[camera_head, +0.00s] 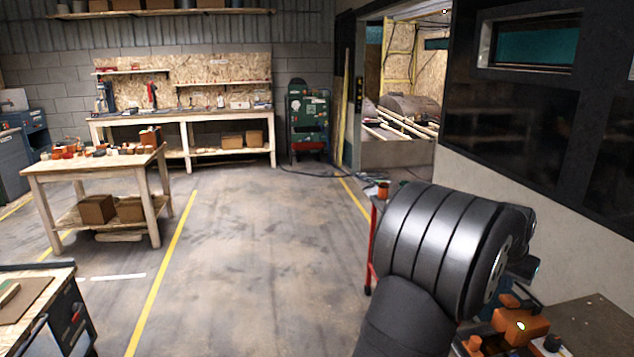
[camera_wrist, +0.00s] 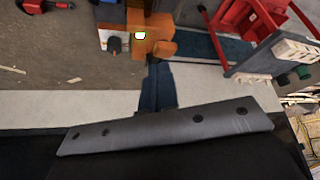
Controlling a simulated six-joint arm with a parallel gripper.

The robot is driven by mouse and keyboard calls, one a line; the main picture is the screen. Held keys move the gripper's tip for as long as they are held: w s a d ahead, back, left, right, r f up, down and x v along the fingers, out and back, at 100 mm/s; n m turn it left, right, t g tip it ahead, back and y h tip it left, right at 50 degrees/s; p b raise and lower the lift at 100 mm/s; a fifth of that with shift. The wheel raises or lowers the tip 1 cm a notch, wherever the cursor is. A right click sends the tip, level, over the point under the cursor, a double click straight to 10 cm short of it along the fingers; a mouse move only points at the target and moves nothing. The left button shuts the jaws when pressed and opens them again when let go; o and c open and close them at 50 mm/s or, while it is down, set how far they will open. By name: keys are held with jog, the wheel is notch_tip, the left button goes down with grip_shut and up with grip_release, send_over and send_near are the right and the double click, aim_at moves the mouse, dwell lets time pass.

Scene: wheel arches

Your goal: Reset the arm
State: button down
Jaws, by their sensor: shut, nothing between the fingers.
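My arm (camera_head: 435,250) fills the lower right of the head view, with a large dark ribbed joint. In the wrist view, my gripper (camera_wrist: 157,68) shows as dark fingers pressed together, pointing up the picture, with nothing held between them. A grey plate with dark holes (camera_wrist: 165,130) spans the bottom of that view. An orange object with a small pale light (camera_wrist: 152,38) appears just beyond the fingertips; I cannot tell whether they touch. The orange object also shows in the head view (camera_head: 520,325), below my arm. My fingers cannot be made out in the head view.
A red-framed cart (camera_head: 370,248) stands close beside my arm. A red frame (camera_wrist: 250,25) shows at the wrist view's upper right. A wooden table with small items (camera_head: 100,165) stands left, and a workbench (camera_head: 190,117) stands behind. The middle floor (camera_head: 255,240) is clear.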

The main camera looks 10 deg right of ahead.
jog(key=x, duration=0.9)
jog(key=shift+d+f, duration=0.15)
jog(key=shift+f, duration=0.15)
jog(key=shift+w, duration=0.15)
jog(key=s+a+r+n+t, duration=0.15)
jog(key=a+r, duration=0.25)
jog(key=a, duration=0.6)
jog(key=s+a+r+n+y, duration=0.15)
jog(key=a+r, duration=0.35)
jog(key=a, duration=0.6)
jog(key=s+a+r+n+h, duration=0.1)
jog(key=s+a+r, duration=0.25)
jog(key=a, duration=0.65)
jog(key=s+a+f+n, duration=0.1)
jog(key=s+a+f, duration=0.2)
jog(key=s+a, duration=0.2)
jog(key=s+a+f+n+y, duration=0.1)
jog(key=s+a+f, duration=0.2)
jog(key=s+a, duration=0.3)
jog(key=s+a+f+n+t+y, duration=0.1)
jog(key=s+a, duration=0.4)
jog(key=a, duration=0.5)
jog(key=shift+s+f+n, duration=0.3)
jog(key=shift+f, duration=0.6)
jog(key=shift+a, duration=0.1)
